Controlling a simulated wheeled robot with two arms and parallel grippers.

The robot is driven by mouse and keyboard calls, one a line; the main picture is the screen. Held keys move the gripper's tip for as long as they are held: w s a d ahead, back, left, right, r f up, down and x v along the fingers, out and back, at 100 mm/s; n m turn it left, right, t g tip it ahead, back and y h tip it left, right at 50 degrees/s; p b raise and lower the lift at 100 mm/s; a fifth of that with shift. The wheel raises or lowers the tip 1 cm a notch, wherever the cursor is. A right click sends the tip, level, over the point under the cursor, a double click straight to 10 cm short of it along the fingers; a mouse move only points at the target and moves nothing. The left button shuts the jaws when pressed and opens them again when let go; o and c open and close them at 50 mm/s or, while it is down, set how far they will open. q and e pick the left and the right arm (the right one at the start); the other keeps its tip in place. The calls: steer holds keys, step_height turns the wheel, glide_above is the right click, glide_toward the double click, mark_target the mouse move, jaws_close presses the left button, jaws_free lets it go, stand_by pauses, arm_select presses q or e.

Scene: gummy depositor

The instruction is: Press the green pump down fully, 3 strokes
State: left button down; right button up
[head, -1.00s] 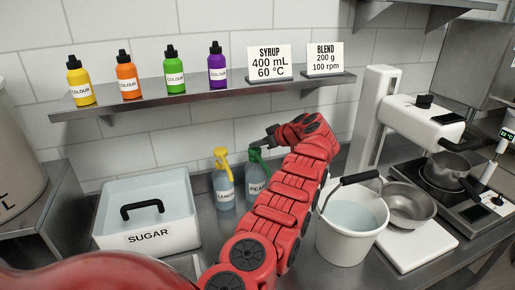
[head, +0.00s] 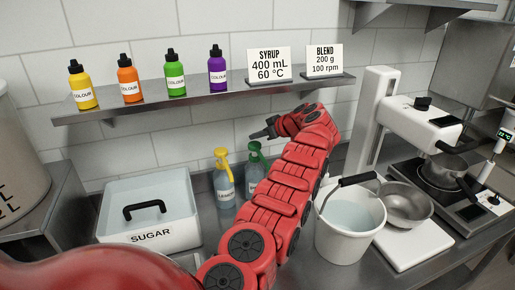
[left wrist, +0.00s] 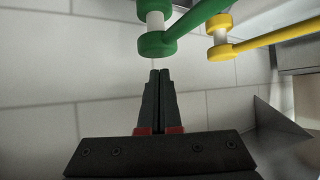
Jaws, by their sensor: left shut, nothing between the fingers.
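The green pump (head: 254,151) tops a grey-blue bottle beside a yellow pump (head: 222,158) on a bottle labelled LEMON. My forearm hides part of the green-pump bottle. My left gripper (head: 254,135) is shut and empty, its tips just above the green pump head in the head view. In the left wrist view the shut fingertips (left wrist: 159,73) are close to the green pump (left wrist: 157,44), whose pale stem shows; they look apart from it. The yellow pump (left wrist: 219,51) is to its right there. My right gripper is not in view.
A SUGAR bin (head: 151,236) stands left of the bottles. A white bucket (head: 344,248) of liquid stands to the right, near a metal bowl (head: 405,206). A shelf (head: 200,97) with colour bottles and two signs runs above the bottles.

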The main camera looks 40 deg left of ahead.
mark_target(257, 145)
arm_select(q)
steer(key=shift+f, duration=0.2)
steer(key=shift+s+f+b, duration=0.1)
steer(key=shift+f+b, duration=1.25)
steer(key=shift+f, duration=0.55)
steer(key=shift+r, duration=0.15)
steer(key=shift+r+p, duration=0.65)
steer(key=shift+r, duration=0.45)
steer(key=shift+r+p, duration=0.65)
steer(key=shift+r, duration=0.2)
steer(key=shift+d, duration=0.1)
